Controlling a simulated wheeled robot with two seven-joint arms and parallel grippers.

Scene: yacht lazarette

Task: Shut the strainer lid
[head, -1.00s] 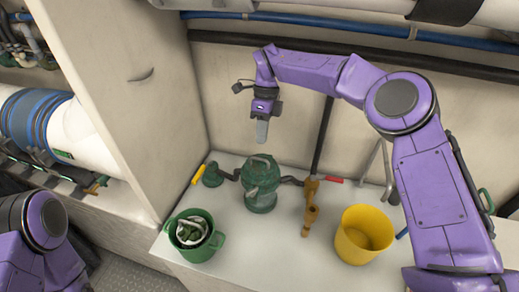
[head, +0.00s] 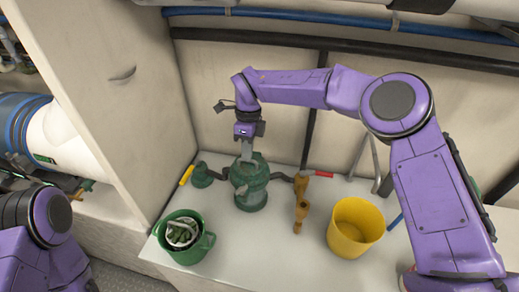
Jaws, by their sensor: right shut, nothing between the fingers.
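The strainer (head: 250,194) is a green, squat round housing on the white counter, with pipe stubs at both sides. Its top is partly hidden behind my right gripper, so I cannot tell how far open the lid is. My right gripper (head: 246,158) points down at the top of the strainer, with its fingers shut and empty. The fingertips are at or just above the strainer's top; I cannot tell whether they touch. Only links of my left arm show at the bottom left; its gripper is out of the picture.
A green bucket (head: 205,246) with cloth-like contents stands at the front left of the counter. A yellow bucket (head: 345,236) stands at the right. A brown fitting (head: 301,211) lies between. A yellow-handled valve (head: 187,175) and a red handle (head: 320,174) flank the strainer. A cabinet wall (head: 150,120) rises at left.

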